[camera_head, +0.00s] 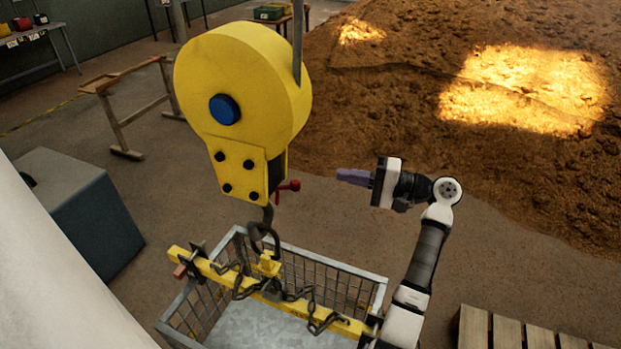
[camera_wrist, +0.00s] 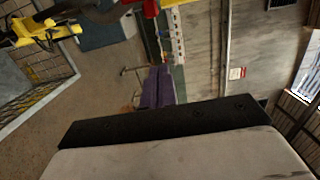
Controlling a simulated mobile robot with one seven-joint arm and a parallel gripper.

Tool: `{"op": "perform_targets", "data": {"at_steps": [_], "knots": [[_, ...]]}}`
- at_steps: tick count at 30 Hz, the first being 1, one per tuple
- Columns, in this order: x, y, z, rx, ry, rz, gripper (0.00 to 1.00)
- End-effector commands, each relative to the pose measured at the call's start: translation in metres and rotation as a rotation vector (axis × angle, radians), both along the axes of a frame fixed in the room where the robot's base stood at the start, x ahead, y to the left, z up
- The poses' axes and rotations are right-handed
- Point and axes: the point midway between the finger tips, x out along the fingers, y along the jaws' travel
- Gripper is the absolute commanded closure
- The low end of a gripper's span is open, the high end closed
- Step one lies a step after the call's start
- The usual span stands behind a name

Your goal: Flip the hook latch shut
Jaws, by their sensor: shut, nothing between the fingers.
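A yellow hoist block (camera_head: 235,95) with a blue hub hangs at the centre of the head view. A dark hook (camera_head: 262,232) hangs below it, at the lug of a yellow spreader beam (camera_head: 325,318). A small red lever (camera_head: 290,187) sticks out from the block's lower right side; I cannot tell whether it is the latch, or whether the hook's mouth is closed. My gripper (camera_head: 340,175) is right of the lever, apart from it, with its purple fingers shut and empty, pointing left. The fingers (camera_wrist: 158,82) also show in the wrist view. A red part (camera_wrist: 151,8) shows at that view's top edge.
Chains (camera_head: 240,287) hang along the beam above a wire-mesh basket (camera_head: 375,285). A grey-blue box (camera_head: 85,210) stands left and a wooden trestle (camera_head: 120,120) behind it. A pallet (camera_head: 505,332) lies at lower right.

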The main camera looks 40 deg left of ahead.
Motion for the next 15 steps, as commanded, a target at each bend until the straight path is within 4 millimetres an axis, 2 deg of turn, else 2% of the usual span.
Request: {"op": "perform_targets", "data": {"at_steps": [5,15], "knots": [[-0.006,0.016,0.001,-0.002,0.0,0.005,1.0],[-0.03,0.083,0.003,-0.001,0.001,0.005,1.0]]}}
